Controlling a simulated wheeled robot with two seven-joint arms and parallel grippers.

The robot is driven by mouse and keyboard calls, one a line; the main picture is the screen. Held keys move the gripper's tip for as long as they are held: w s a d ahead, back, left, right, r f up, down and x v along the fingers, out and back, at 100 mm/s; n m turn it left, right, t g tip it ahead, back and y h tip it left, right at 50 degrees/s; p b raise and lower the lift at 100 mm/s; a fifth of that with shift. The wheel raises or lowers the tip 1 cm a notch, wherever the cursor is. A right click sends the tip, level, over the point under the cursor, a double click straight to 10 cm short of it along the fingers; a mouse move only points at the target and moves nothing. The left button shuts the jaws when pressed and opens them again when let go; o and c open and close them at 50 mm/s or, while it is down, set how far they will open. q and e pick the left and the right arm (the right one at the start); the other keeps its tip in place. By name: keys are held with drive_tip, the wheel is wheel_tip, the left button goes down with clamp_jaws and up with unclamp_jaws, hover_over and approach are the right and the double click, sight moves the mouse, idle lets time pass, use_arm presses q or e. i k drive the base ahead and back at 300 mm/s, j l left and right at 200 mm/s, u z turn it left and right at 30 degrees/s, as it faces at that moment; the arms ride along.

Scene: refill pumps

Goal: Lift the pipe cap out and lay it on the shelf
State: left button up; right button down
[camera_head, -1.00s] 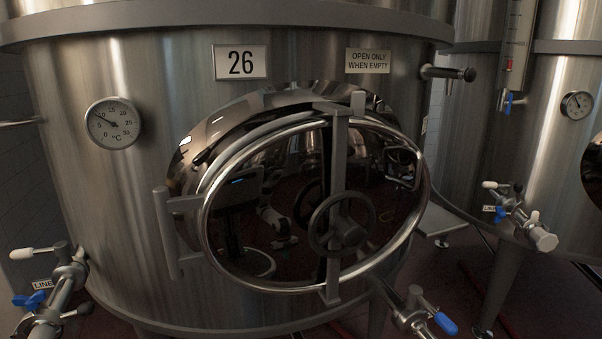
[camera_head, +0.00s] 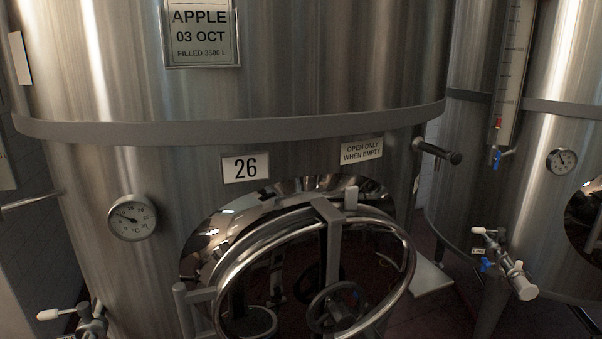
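I see no loose pipe cap and no shelf for certain in the head view. A pipe valve fitting (camera_head: 508,266) with a blue lever and a pale round end sticks out from the right-hand tank. Another valve fitting (camera_head: 88,322) shows at the lower left, cut by the bottom edge. A short capped pipe stub (camera_head: 437,151) sticks out of the right side of tank 26. Neither of my grippers is in view.
The big steel tank (camera_head: 90,180) numbered 26 fills the middle. Its round manway door (camera_head: 330,226) with a handwheel (camera_head: 336,308) juts toward me. A thermometer dial (camera_head: 132,218) sits at its left. A second tank (camera_head: 555,200) stands at right, with dark floor between.

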sight(528, 291)
drive_tip(key=z, duration=1.35)
drive_tip(key=i+l, duration=0.3)
drive_tip(key=i+l+u, duration=0.1)
drive_tip(key=i+l, duration=0.2)
drive_tip(key=l, duration=0.15)
drive_tip(key=i+l, duration=0.25)
drive_tip(key=l, duration=0.15)
drive_tip(key=i+u, duration=0.05)
